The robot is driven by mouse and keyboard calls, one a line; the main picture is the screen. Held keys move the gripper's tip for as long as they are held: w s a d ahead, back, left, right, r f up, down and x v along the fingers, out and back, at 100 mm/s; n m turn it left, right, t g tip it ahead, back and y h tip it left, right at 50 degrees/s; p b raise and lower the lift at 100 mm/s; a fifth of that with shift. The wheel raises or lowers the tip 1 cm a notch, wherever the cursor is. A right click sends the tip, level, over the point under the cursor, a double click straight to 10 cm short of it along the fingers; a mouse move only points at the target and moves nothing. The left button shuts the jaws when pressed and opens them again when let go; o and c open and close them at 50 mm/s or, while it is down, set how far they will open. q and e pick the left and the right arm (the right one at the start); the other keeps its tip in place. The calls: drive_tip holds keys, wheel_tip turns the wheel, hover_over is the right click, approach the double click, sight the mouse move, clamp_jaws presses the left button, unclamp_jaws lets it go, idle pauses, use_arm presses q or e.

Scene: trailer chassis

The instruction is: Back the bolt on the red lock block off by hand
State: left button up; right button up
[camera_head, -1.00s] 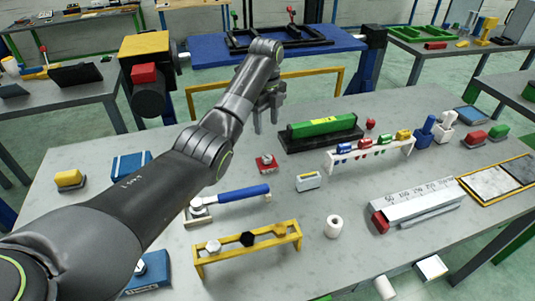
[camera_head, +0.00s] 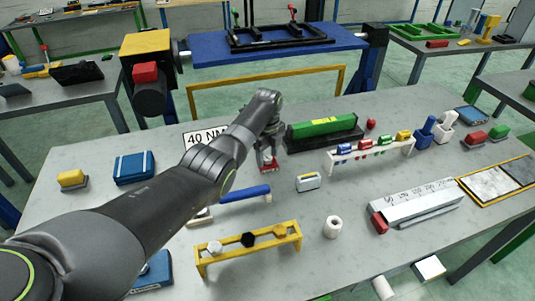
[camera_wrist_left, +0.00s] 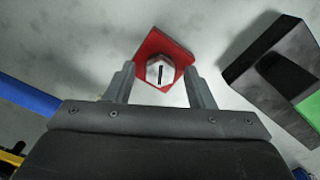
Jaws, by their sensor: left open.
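The red lock block (camera_head: 269,168) lies on the grey table, mostly hidden by my left gripper in the head view. In the left wrist view the red lock block (camera_wrist_left: 181,48) shows as a red plate, with a silver hex bolt (camera_wrist_left: 160,71) that has a dark slot. My left gripper (camera_head: 266,156) is over the block. In the left wrist view its two open fingers (camera_wrist_left: 160,84) stand to either side of the bolt, with gaps between, not closed on it. My right gripper is not in view.
A blue-handled wrench (camera_head: 245,193) lies in front of the block. A green bar on a black base (camera_head: 323,128) is close to the right.

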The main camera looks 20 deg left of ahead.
use_arm(q)
drive_tip(key=shift+c, duration=0.3)
drive_tip(key=c, duration=0.9)
drive_tip(key=shift+c, duration=0.2)
drive_tip(key=shift+n, duration=0.3)
